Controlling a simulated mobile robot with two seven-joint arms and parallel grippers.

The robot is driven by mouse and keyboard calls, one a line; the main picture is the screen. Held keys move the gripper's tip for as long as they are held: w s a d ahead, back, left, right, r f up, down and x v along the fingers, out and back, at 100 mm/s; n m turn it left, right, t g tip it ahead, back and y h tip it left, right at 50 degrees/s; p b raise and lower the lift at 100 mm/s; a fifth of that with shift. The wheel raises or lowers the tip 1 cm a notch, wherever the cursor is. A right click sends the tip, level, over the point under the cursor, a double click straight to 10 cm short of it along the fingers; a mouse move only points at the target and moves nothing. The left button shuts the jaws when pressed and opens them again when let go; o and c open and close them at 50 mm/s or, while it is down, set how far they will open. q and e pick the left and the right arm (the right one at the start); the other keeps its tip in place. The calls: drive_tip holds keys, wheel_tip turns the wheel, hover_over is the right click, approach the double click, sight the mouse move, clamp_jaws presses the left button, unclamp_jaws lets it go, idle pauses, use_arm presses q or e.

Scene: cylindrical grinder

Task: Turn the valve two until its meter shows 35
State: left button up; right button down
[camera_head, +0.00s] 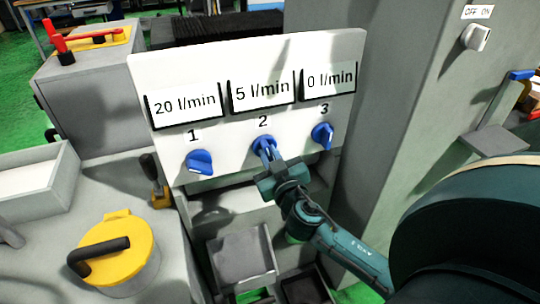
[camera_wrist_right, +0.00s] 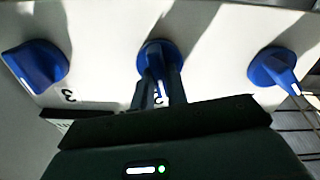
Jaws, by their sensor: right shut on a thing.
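Valve two is a blue knob (camera_head: 264,145) on a white panel (camera_head: 240,115), below the label 2. Its meter (camera_head: 262,92) reads 5 l/min. My right gripper (camera_head: 268,158) is shut on this knob. In the right wrist view, my right gripper's two fingers (camera_wrist_right: 157,92) lie on either side of the knob's grip, and valve two (camera_wrist_right: 158,58) shows its round base above them. The fingers partly hide the knob's grip. My left gripper is not in view.
Blue valve one (camera_head: 199,162) is left of valve two, under a meter (camera_head: 186,104) reading 20 l/min. Blue valve three (camera_head: 322,135) is close on the right, under a meter (camera_head: 328,80) reading 0 l/min. A yellow lid (camera_head: 118,250) with a black handle lies lower left.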

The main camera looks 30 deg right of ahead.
drive_tip(key=shift+n, duration=0.4)
drive_tip(key=n, duration=0.4)
drive_tip(key=shift+a+n+p, duration=0.1)
drive_tip(key=shift+n+p, duration=0.2)
drive_tip(key=shift+p, duration=0.1)
drive_tip(key=n+p, duration=0.1)
drive_tip(key=n, duration=0.3)
drive_tip(key=shift+n, duration=0.3)
drive_tip(key=n, duration=0.3)
drive_tip(key=shift+n+p, duration=0.3)
drive_tip(key=shift+p, duration=0.1)
drive_tip(key=n, duration=0.2)
drive_tip(key=shift+f+n+p, duration=0.1)
drive_tip(key=shift+n+p, duration=0.2)
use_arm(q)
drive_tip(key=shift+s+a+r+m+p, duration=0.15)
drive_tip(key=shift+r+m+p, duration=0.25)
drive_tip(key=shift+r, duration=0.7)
use_arm(e)
drive_tip(key=shift+n, duration=1.4)
drive_tip(key=shift+f, duration=0.1)
